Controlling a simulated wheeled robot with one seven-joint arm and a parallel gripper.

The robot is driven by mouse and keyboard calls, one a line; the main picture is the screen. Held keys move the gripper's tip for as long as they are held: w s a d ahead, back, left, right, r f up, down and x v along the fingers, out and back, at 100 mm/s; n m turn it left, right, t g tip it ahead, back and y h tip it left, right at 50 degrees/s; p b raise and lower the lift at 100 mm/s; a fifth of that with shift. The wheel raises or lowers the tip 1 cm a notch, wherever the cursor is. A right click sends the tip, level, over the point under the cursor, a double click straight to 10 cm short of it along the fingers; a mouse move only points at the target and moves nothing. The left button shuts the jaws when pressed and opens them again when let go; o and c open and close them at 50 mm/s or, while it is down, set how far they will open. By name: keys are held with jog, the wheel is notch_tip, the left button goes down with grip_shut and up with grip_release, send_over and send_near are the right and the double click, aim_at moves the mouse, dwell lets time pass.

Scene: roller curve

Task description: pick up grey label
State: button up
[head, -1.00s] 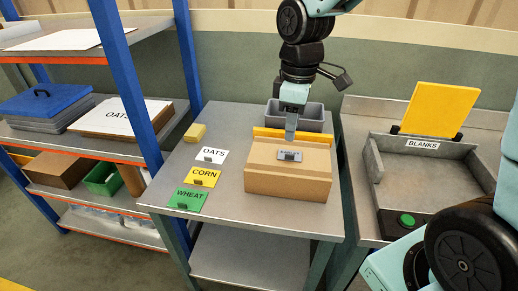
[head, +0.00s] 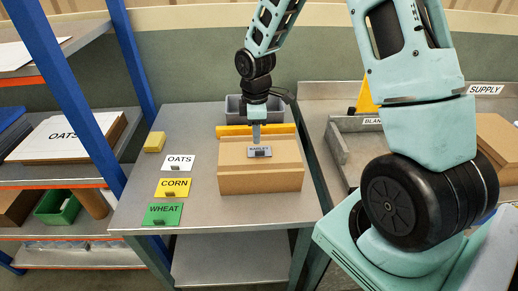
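The grey label (head: 266,153) is a small plate with dark lettering too small to read surely and a dark tab at its front. It is at the top of a brown cardboard box (head: 260,181) on the metal table. My gripper (head: 257,142) points straight down over the box, its fingertips at the back edge of the label. Only a narrow grey finger shape shows, so the gap between the fingers is hidden. I cannot tell whether the fingers touch or hold the label.
White OATS (head: 179,160), yellow CORN (head: 173,183) and green WHEAT (head: 163,209) cards lie left of the box, with a yellow block (head: 154,142) behind. A yellow bar (head: 230,131) and grey bin (head: 234,108) stand behind the box. Blue-posted shelves (head: 128,55) stand left.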

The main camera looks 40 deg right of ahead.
aim_at(256, 148)
jog(key=shift+s+a+f+p, duration=0.15)
jog(key=shift+f+p, duration=0.5)
jog(key=shift+f, duration=0.95)
jog(key=shift+s+a+f+p, duration=0.15)
jog(key=shift+f+p, duration=0.5)
jog(key=shift+f, duration=0.9)
jog(key=shift+d, duration=0.1)
grip_shut()
